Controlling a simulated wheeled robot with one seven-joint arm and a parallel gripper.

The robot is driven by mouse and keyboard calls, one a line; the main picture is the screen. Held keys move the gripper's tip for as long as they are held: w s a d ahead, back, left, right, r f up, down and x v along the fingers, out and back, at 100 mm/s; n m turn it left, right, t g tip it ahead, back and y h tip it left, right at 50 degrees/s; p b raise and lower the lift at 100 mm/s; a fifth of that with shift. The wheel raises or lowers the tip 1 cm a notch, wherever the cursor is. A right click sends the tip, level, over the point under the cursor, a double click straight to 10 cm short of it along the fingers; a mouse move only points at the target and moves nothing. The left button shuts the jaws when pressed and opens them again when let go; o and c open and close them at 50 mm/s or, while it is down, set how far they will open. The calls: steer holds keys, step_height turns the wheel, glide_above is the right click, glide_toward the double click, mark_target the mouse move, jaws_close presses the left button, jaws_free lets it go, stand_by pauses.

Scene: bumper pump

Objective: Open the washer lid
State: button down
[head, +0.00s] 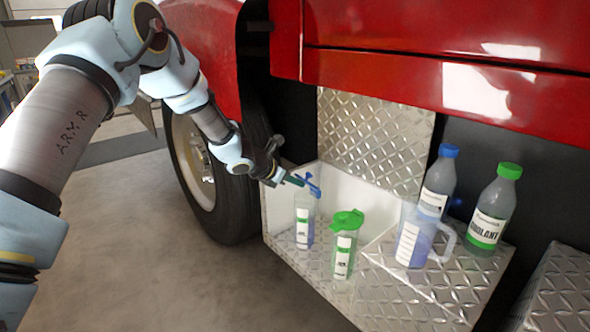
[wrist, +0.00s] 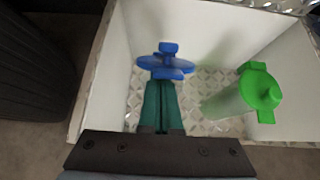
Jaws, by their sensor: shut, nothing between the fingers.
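The washer container (head: 304,222) is clear with a white label and blue liquid, and stands upright at the left of the metal step box. Its blue lid (head: 313,188) is at its top and looks slanted in the head view; I cannot tell if it is raised. My gripper (head: 298,181) is shut and empty, its green fingertips right at the lid from the left. In the wrist view the shut fingers (wrist: 160,92) reach to the near edge of the blue lid (wrist: 168,50), touching or nearly so. The container's body is hidden there.
A container with a green lid (head: 347,220) stands just right of the blue one. A clear jug (head: 412,243), a blue-capped bottle (head: 438,183) and a green-capped coolant bottle (head: 490,212) stand further right. The wheel (head: 207,170) and red body panel (head: 440,80) are close by.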

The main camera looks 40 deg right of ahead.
steer(key=shift+d+r+y+p, duration=0.25)
steer(key=shift+r+y+p, duration=0.25)
steer(key=shift+p, duration=1.3)
steer(key=shift+d+r+y+p, duration=0.25)
steer(key=shift+r+y+p, duration=0.2)
steer(key=shift+p, duration=1.3)
steer(key=shift+d+r+p, duration=0.2)
steer(key=shift+d+p, duration=0.15)
steer(key=shift+p, duration=0.85)
steer(key=shift+d+r+p, duration=0.15)
steer(key=shift+d+p, duration=0.15)
steer(key=shift+p, duration=0.25)
steer(key=shift+s+d, duration=0.1)
steer(key=shift+d, duration=0.15)
steer(key=shift+r+p, duration=0.2)
steer(key=shift+p, duration=0.2)
steer(key=shift+r+p, duration=0.6)
steer(key=shift+r, duration=0.2)
